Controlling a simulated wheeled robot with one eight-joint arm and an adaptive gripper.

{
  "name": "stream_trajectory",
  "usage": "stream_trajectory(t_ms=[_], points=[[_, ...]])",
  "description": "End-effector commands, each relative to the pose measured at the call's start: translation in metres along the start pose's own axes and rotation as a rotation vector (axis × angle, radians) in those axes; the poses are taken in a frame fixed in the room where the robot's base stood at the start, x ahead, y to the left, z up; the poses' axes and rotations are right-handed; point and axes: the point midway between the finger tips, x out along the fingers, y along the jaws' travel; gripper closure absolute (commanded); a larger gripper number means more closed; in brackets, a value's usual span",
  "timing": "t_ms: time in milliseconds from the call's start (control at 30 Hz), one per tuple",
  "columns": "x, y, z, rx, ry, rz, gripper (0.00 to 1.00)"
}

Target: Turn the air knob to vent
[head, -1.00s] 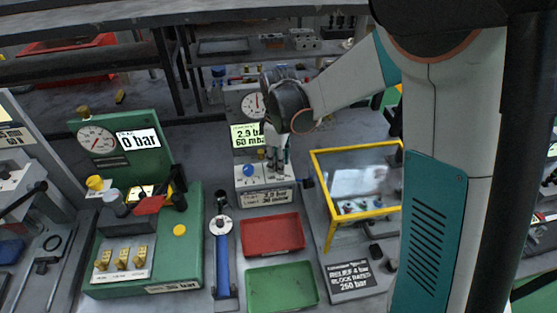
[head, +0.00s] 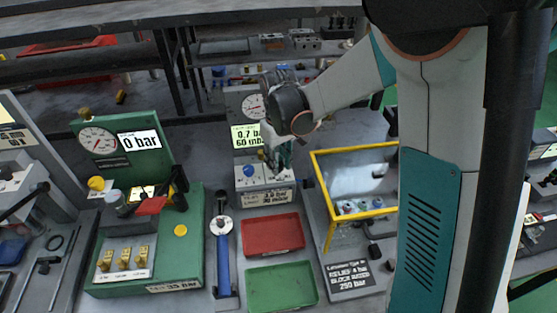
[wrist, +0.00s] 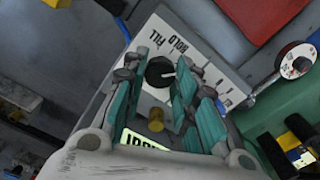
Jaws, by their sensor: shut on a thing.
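The black air knob (wrist: 156,74) with a white pointer sits on a white panel (wrist: 151,38) in the wrist view. FILL and HOLD are readable there; the lettering further right is partly covered by a finger. My gripper (wrist: 163,82) is shut on the knob, with teal fingers on either side of it. In the head view my gripper (head: 273,168) reaches down onto the front of the grey valve unit (head: 250,203), and its fingers hide the knob. A display (head: 246,137) on that unit reads 0.7 bar and 60 mbar, beside a round gauge (head: 253,106).
A blue knob (head: 249,172) is just left of my fingers. A yellow-framed clear guard (head: 318,190) stands close on the right. A green gauge block (head: 185,264) is on the left. Red (head: 272,250) and green (head: 282,307) trays lie in front.

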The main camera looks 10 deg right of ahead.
Motion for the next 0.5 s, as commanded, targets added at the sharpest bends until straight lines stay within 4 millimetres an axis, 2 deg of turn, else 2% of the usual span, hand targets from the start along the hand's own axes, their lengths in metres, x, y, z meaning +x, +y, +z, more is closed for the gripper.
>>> stream_trajectory(t_ms=[200, 500], points=[[0.0001, 0.0001, 0.0001, 0.086, 0.0, 0.0, 0.97], [0.0002, 0.0, 0.0002, 0.124, 0.0, 0.0, 0.97]])
